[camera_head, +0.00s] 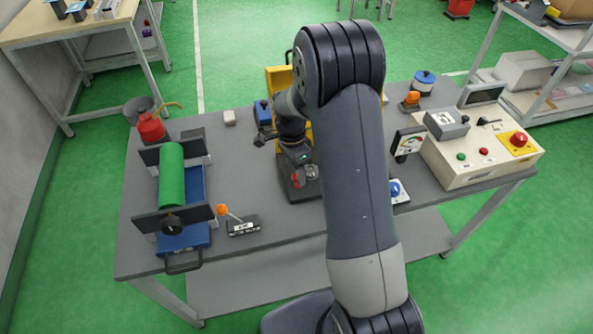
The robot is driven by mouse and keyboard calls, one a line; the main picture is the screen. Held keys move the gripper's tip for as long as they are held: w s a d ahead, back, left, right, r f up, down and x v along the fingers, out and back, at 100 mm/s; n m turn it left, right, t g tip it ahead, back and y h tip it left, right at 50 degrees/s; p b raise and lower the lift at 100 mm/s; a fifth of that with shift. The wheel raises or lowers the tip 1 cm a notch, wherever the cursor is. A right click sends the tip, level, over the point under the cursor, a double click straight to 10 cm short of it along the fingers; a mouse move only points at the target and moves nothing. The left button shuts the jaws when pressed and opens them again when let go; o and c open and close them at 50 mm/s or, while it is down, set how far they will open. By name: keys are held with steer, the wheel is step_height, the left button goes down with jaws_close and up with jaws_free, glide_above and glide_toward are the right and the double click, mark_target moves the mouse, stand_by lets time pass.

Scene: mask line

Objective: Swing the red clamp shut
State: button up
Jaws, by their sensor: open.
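My gripper (304,172) points down near the middle of the table (235,185), just left of my upper arm. Its fingers are small in the picture, and it is open. A dark base (302,193) lies right under it. A small reddish part (296,180) shows at the fingers, and it seems to belong to the red clamp. The gripper and my arm hide most of the clamp. I cannot tell its angle or whether the fingers touch it.
Left stands a green roll (171,178) on a blue frame (185,236). An orange-knobbed lever switch (243,227) is near the front edge. A yellow fixture (277,78) and blue box (262,112) stand behind my gripper. A control box (480,160) is right.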

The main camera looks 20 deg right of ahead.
steer(key=shift+s+f, duration=0.1)
steer(key=shift+f, duration=0.45)
jaws_close()
